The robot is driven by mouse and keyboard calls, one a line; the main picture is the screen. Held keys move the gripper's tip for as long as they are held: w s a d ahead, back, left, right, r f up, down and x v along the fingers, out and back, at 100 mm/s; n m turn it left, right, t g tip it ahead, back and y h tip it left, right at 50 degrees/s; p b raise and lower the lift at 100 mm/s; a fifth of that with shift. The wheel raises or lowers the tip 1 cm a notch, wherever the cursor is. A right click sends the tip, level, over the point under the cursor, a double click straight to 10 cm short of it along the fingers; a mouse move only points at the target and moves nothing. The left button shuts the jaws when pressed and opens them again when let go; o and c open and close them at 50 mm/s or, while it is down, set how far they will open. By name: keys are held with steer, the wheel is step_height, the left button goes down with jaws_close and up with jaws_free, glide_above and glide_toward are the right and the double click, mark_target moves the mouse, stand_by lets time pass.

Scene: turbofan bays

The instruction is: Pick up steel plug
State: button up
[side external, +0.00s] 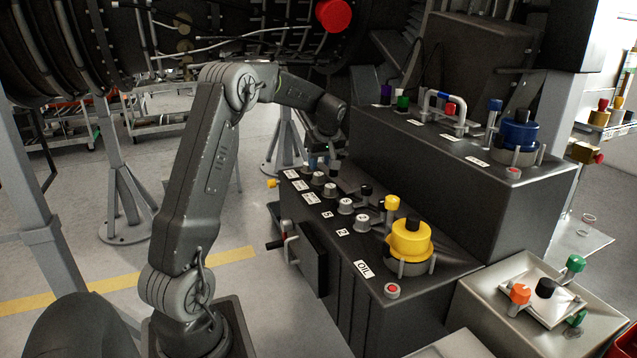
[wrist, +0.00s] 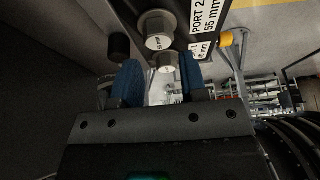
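My gripper (wrist: 160,78) is open, with blue fingertips apart and nothing held. In the side external view it (side external: 322,162) hangs low over the console's far end.
A black knob (wrist: 119,46) stands left of the plugs, close to the left fingertip. A yellow knob (wrist: 226,39) sticks out at the console's edge. The taller console (side external: 440,150) rises right of my gripper. A yellow cap (side external: 411,240) stands at the near end.

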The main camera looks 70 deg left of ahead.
mark_target(318, 174)
steer(key=shift+x, duration=2)
steer(key=shift+d, duration=0.15)
steer(key=shift+c, duration=0.5)
steer(key=c, duration=0.5)
